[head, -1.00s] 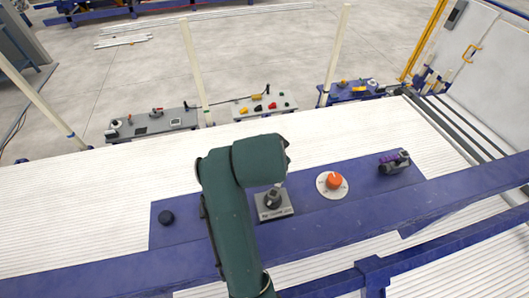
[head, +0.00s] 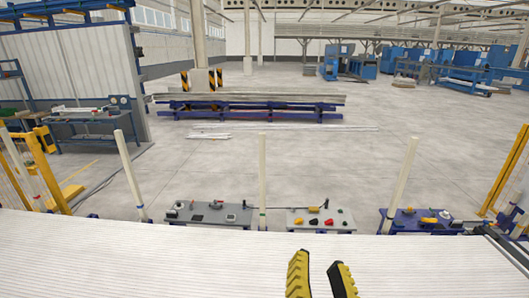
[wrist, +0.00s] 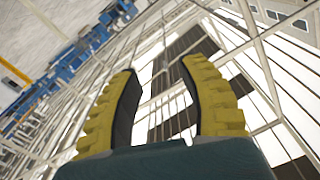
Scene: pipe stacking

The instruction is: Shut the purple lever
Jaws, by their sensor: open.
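The purple lever is not in view in either current picture. My gripper (head: 320,262) shows at the bottom edge of the head view, its yellow ridged fingers pointing up over the white ribbed surface. In the wrist view my gripper (wrist: 161,66) is open, with nothing between its fingers. That view shows the roof beams and bright panels beyond the fingers, so the gripper points upward, away from the panel.
The white ribbed surface (head: 130,255) fills the front. Beyond it stand a left control table (head: 208,214), a middle one (head: 320,219) and a right one (head: 425,221), with upright cream posts (head: 262,180) nearby. The floor (head: 330,160) behind is largely open.

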